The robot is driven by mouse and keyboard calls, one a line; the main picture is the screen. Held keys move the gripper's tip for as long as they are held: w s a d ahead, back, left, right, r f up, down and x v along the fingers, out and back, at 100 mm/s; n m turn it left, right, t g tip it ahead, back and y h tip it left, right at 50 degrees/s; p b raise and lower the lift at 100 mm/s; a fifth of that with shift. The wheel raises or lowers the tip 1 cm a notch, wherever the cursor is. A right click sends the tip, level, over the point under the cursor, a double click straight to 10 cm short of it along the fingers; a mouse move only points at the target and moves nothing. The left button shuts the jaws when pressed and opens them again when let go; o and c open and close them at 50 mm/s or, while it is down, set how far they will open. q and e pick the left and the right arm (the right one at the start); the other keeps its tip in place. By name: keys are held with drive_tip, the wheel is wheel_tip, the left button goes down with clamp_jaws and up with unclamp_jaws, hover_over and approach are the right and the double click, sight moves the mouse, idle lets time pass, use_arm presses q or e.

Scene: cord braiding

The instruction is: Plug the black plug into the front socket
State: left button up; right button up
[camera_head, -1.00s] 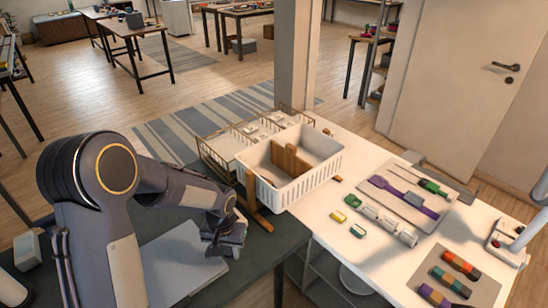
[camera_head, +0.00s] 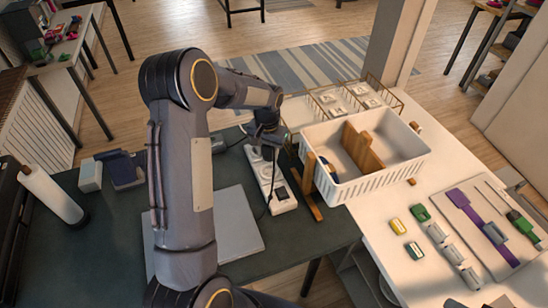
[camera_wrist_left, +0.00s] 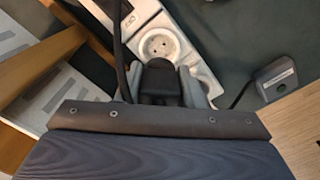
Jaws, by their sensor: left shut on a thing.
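My left gripper (camera_head: 265,138) is over the far end of the white power strip (camera_head: 284,204) on the dark table. In the left wrist view, its fingers (camera_wrist_left: 166,85) are shut on the black plug (camera_wrist_left: 158,80). A round white socket (camera_wrist_left: 157,44) with two holes lies just beyond the plug and shows empty. The power strip (camera_wrist_left: 196,62) runs beneath the gripper. The plug's tip is hidden, so I cannot tell whether it touches the strip. The head view hides the plug behind the gripper. My right gripper is out of view.
A white basket (camera_head: 385,180) with wooden dividers stands right of the strip. A black cable (camera_wrist_left: 118,45) runs close beside the fingers. A dark box with a cord (camera_wrist_left: 275,78) lies to the right in the wrist view. A grey flat panel (camera_head: 235,225) lies nearer.

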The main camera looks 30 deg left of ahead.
use_arm(q)
drive_tip(key=shift+s+f+b, duration=0.15)
drive_tip(key=shift+f+b, duration=0.15)
drive_tip(key=shift+f, duration=0.1)
drive_tip(key=b, duration=0.3)
hover_over(268, 174)
wheel_tip(268, 174, down, 5)
drive_tip(key=shift+r, duration=0.15)
drive_tip(key=shift+d+f+b, duration=0.1)
drive_tip(key=shift+f+b, duration=0.25)
drive_tip(key=shift+f, duration=0.1)
idle(0.6)
drive_tip(key=shift+f+b, duration=0.85)
